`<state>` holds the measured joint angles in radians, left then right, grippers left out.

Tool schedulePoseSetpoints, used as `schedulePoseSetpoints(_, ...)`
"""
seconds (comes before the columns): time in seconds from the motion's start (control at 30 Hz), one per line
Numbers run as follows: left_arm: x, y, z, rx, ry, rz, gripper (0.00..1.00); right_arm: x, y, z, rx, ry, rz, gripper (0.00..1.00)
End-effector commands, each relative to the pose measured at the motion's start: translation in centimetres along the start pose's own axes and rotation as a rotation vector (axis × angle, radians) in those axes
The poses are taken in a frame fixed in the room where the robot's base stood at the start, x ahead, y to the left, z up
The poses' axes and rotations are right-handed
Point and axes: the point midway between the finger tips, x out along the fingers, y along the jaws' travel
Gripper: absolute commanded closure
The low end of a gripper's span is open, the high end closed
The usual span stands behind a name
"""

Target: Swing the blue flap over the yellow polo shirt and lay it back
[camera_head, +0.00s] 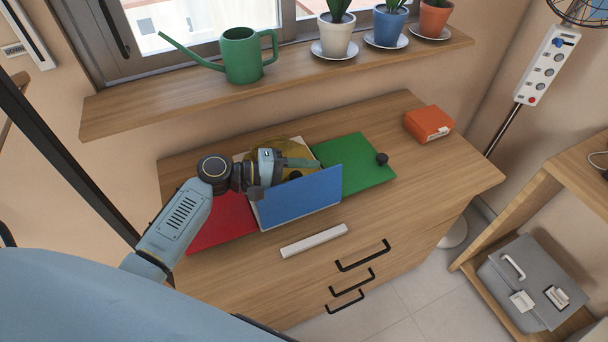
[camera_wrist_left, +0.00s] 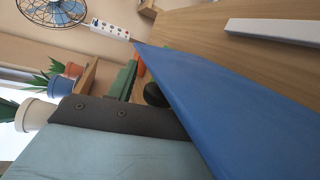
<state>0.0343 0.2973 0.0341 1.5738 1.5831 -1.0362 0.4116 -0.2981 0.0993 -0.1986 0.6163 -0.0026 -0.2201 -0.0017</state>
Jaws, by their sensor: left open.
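The blue flap (camera_head: 300,195) of a folding board stands raised and tilted at the board's front middle; it also fills much of the left wrist view as a slanting blue sheet (camera_wrist_left: 235,110). Behind it the yellow polo shirt (camera_head: 291,148) shows only in part, hidden by the flap and my gripper. My left gripper (camera_head: 300,167) is open, over the shirt and just behind the flap's upper part. Whether it touches the flap I cannot tell. My right gripper is in neither view.
The board's red panel (camera_head: 218,221) lies flat at left, its green panel (camera_head: 352,162) at right with a black knob (camera_head: 382,159). A white bar (camera_head: 314,240) lies in front. An orange box (camera_head: 428,123) stands at the back right. A green watering can (camera_head: 242,57) stands on the sill above.

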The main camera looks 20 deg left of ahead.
Motion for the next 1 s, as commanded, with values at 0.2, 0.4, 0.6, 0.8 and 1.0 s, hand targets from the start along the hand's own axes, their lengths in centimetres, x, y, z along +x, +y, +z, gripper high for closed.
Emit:
schedulePoseSetpoints(0.2,0.0,0.0,0.0,0.000,0.000,0.000,0.66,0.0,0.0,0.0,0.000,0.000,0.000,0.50)
schedulePoseSetpoints(0.4,0.0,0.0,0.0,0.000,0.000,0.000,0.92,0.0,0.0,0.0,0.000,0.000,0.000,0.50)
schedulePoseSetpoints(0.6,-0.1,0.0,0.0,-0.001,0.000,-0.001,1.00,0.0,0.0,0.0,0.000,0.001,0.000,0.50)
schedulePoseSetpoints(0.8,-0.1,-0.3,-0.8,-0.077,-0.021,0.016,1.00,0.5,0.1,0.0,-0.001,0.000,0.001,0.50)
schedulePoseSetpoints(1.0,-0.2,-0.5,-1.3,-0.140,-0.040,0.028,1.00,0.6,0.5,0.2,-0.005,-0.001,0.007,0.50)
